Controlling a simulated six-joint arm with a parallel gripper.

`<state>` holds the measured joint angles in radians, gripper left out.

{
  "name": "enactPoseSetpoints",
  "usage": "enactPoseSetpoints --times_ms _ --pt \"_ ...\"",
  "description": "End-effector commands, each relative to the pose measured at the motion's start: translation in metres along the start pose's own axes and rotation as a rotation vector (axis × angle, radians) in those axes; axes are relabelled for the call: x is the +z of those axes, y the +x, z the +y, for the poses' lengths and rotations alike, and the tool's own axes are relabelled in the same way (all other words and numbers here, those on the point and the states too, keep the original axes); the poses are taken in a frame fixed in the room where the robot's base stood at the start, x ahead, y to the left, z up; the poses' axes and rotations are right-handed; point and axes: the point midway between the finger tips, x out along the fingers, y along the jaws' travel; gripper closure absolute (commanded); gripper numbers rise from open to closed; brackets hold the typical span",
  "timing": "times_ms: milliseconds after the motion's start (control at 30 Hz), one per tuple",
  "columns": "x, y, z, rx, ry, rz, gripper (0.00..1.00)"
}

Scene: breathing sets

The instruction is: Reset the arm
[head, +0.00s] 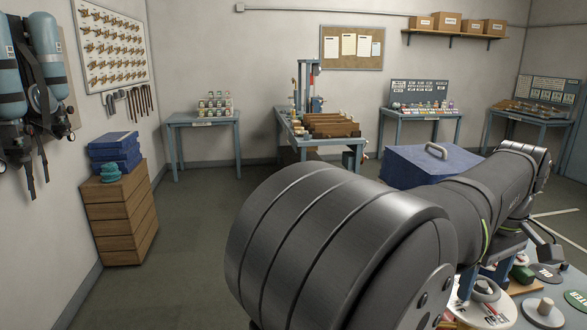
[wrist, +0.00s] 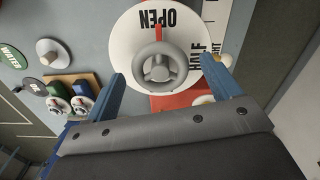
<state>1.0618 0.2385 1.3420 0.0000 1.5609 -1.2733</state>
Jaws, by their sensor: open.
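In the wrist view my gripper (wrist: 168,70) is open, its two blue fingers apart on either side of a grey handwheel (wrist: 158,68). The handwheel sits on a white round dial (wrist: 122,42) marked OPEN, with a red pointer mark towards that word. I see nothing held between the fingers, and cannot tell whether they touch the wheel. In the head view my arm fills the foreground and reaches right. The gripper is low at the right, partly hidden by the arm, above the white dial (head: 466,312).
Near the dial are a white-and-grey knob (wrist: 54,53), a green WATER plate (wrist: 12,58) and a wooden block (wrist: 86,84) with small round parts. A blue box with a handle (head: 400,165) stands behind the arm. Side tables line the walls; open floor lies left.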

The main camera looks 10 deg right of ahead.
Motion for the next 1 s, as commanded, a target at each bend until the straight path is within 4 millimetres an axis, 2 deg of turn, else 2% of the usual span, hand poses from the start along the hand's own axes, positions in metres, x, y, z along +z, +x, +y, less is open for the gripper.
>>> enactPoseSetpoints --times_ms 367,533,667,1000 --pt "0.0 0.003 0.0 0.0 0.0 0.0 0.18" --pt "0.0 -0.004 0.001 0.002 0.0 0.001 0.18" --pt "0.0 -0.023 0.001 0.004 0.0 0.001 0.18" --pt "0.0 -0.089 0.001 0.003 0.0 0.001 0.18"
